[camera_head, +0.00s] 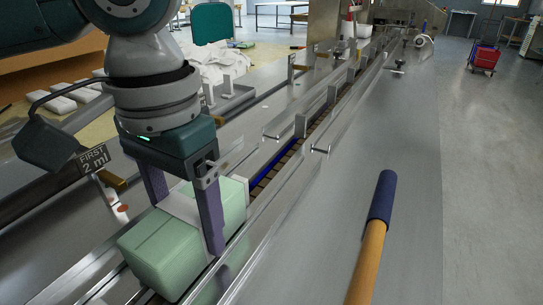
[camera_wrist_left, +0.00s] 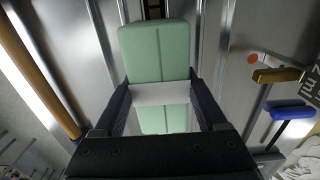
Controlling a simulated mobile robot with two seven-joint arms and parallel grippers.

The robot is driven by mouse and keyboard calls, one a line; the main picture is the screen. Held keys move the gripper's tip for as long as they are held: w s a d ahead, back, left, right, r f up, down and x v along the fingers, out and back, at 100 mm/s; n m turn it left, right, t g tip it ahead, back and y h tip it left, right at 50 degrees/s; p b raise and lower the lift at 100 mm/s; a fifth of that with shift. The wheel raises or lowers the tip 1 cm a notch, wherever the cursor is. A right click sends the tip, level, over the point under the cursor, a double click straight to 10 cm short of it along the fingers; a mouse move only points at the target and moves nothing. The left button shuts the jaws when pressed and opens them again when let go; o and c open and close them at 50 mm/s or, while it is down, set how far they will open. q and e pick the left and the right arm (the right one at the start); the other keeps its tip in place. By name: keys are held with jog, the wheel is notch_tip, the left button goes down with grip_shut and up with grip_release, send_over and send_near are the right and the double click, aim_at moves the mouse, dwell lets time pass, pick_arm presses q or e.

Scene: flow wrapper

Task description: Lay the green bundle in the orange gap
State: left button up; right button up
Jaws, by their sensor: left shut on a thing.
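The green bundle (camera_head: 165,252), wrapped with a white band, is held between the two purple fingers of my left gripper (camera_head: 188,222). The gripper is shut on its sides around the band. The bundle is over the metal conveyor channel at the lower left; I cannot tell whether it touches the channel. In the left wrist view the bundle (camera_wrist_left: 155,52) is between the fingers of the gripper (camera_wrist_left: 160,97). A brown-orange slatted strip (camera_head: 268,179) shows in the channel just beyond the bundle. I cannot tell whether it is the orange gap. My right gripper is not in view.
A blue strip (camera_head: 267,169) runs beside the slats. Metal rails and upright brackets (camera_head: 301,125) line the channel further on. A "FIRST 2 ml" sign (camera_head: 94,160) is at the left, near my arm.

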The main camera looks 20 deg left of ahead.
pick_arm(q)
jog(key=shift+f, duration=0.2)
dwell(0.7)
jog(key=o, duration=1.3)
notch_tip(320, 180, up, 10)
jog(key=p, duration=0.3)
